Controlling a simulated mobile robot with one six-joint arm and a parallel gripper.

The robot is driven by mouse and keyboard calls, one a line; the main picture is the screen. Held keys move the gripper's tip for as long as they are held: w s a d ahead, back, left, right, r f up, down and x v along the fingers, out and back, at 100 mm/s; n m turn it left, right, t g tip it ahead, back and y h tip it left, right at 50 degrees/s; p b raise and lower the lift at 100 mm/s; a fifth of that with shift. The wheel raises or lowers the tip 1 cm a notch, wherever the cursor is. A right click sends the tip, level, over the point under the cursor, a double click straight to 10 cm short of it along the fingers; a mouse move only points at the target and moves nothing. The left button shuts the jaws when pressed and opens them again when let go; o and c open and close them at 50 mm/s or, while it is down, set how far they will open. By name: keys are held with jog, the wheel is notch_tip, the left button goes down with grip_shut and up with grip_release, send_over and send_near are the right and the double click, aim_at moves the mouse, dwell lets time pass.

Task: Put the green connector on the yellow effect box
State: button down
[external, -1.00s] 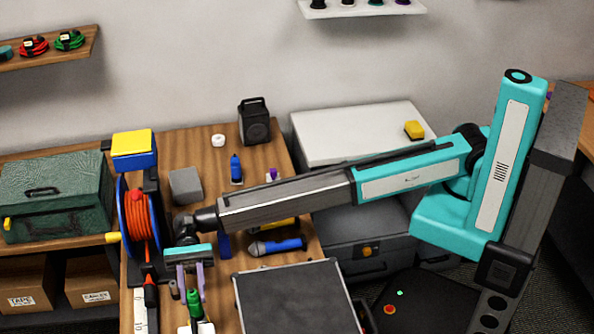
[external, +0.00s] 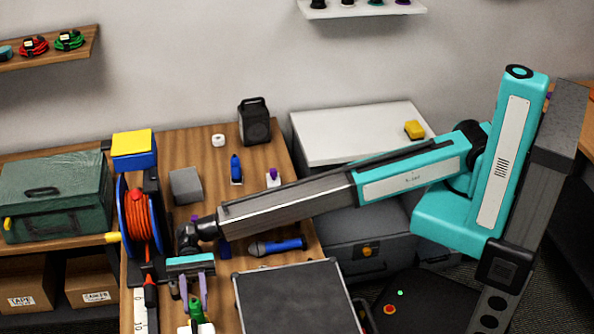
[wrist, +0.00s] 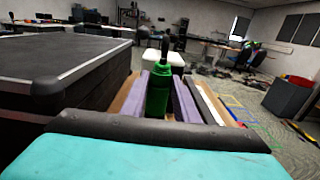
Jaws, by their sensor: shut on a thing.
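The green connector (external: 196,312) is a green cylinder with a dark tip, held upright near the front edge of the wooden table. My gripper (external: 194,292) has its purple fingers on either side of it. In the wrist view, the green connector (wrist: 158,95) stands between the two fingers (wrist: 160,103), which are shut on it. A small yellow box (external: 414,130) lies on the white cabinet top at the right, far from my gripper. I cannot tell for sure that it is the effect box.
A large dark case (external: 295,300) stands right of my gripper. An orange cable reel (external: 140,225) with a yellow-topped blue box (external: 133,143) is at the left. A microphone (external: 277,246), grey block (external: 186,185) and black speaker (external: 255,122) are on the table (external: 205,160).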

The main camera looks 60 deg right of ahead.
jog(key=shift+f, duration=0.15)
jog(key=c, duration=1.4)
grip_release()
jog(key=shift+r, duration=0.25)
jog(key=shift+b+v, duration=1.8)
jog(key=shift+v, duration=4.2)
